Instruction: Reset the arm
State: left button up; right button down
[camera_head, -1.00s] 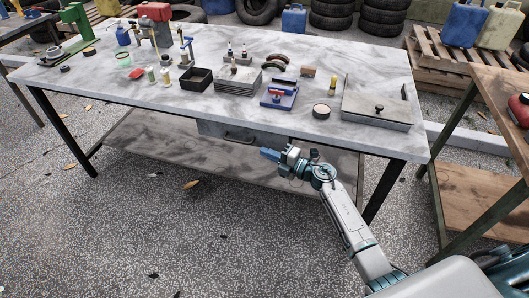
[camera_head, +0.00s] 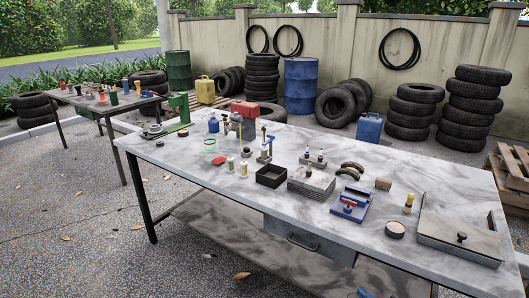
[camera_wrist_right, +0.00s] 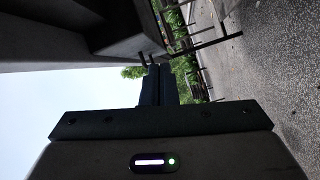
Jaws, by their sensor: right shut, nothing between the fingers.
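Only the blue tip of my right gripper (camera_head: 363,293) shows at the bottom edge of the head view, in front of the workbench (camera_head: 420,188). In the right wrist view my right gripper (camera_wrist_right: 152,72) shows as dark fingers close together, with nothing between them. My left gripper is in no view.
The bench carries a black open box (camera_head: 271,176), stacked plates (camera_head: 311,182), a blue fixture (camera_head: 350,205) and a lidded metal box (camera_head: 458,237). A drawer (camera_head: 291,238) hangs under its front edge. Paving at the left front is open.

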jog(key=s+d+f+m+g+h+p, duration=0.1)
jog(key=s+d+f+m+g+h, duration=0.2)
jog(key=s+f+m, duration=0.6)
jog(key=s+d+f+m+g+h+p, duration=0.15)
jog(key=s+f+m+h, duration=0.35)
jog(key=f, duration=0.8)
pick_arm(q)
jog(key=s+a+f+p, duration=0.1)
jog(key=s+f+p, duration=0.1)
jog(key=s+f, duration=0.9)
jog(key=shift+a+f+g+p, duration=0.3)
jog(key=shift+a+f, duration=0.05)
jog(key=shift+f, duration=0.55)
pick_arm(e)
jog(key=s+a+f+m+g, duration=0.2)
jog(key=s+f, duration=0.3)
jog(key=s, duration=0.5)
jog(key=s+a+f+m+g, duration=0.1)
jog(key=s+f+g, duration=0.3)
jog(key=s, duration=0.6)
jog(key=s+a+f+m+g, duration=0.2)
jog(key=s+f+g, duration=0.2)
jog(key=s, duration=0.6)
notch_tip(320, 180, down, 2)
jog(key=shift+a+m+h, duration=0.3)
jog(key=shift+a, duration=0.05)
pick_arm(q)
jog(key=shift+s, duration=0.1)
